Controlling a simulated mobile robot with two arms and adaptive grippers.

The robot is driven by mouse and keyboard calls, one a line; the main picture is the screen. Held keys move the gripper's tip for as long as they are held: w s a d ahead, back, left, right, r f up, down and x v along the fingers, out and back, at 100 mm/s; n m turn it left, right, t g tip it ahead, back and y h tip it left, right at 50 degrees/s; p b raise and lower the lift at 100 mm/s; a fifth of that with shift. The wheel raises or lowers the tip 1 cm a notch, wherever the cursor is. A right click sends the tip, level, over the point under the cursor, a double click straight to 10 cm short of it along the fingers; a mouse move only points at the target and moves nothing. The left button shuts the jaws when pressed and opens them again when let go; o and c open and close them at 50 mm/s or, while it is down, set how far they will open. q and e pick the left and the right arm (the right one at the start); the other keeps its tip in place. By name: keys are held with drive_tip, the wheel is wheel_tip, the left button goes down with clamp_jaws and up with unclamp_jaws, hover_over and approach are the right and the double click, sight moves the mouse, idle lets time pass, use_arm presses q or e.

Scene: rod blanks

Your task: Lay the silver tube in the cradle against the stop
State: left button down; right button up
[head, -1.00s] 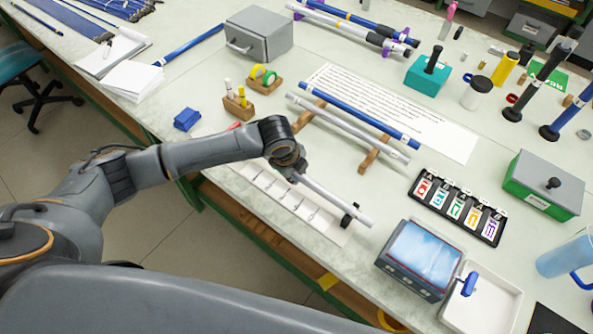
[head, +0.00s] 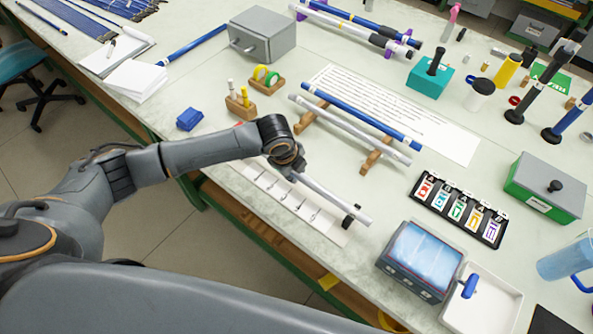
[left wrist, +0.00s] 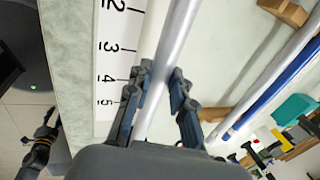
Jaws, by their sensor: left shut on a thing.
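The silver tube (head: 328,199) slants over the white numbered strip (head: 292,207) near the table's front edge. My left gripper (left wrist: 157,98) is shut on it; the tube runs between its fingers in the left wrist view. In the head view my wrist hides the tube's upper-left end. A small black piece (head: 347,221) shows at the tube near its lower-right end; whether they touch, and whether it is the stop, I cannot tell. No cradle can be told for certain. An arm that looks like my right one shows small in the left wrist view, its gripper (left wrist: 48,117) unclear.
A wooden rack (head: 371,160) behind the held tube carries a blue tube (head: 375,126) and another pale tube (head: 350,130). A black card tray (head: 458,208), a grey-blue box (head: 420,262) and a white tray (head: 503,302) stand to the right.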

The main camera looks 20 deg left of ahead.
use_arm(q)
drive_tip(key=shift+a, duration=0.1)
drive_tip(key=c, duration=1.1)
unclamp_jaws()
drive_tip(key=v, duration=1.2)
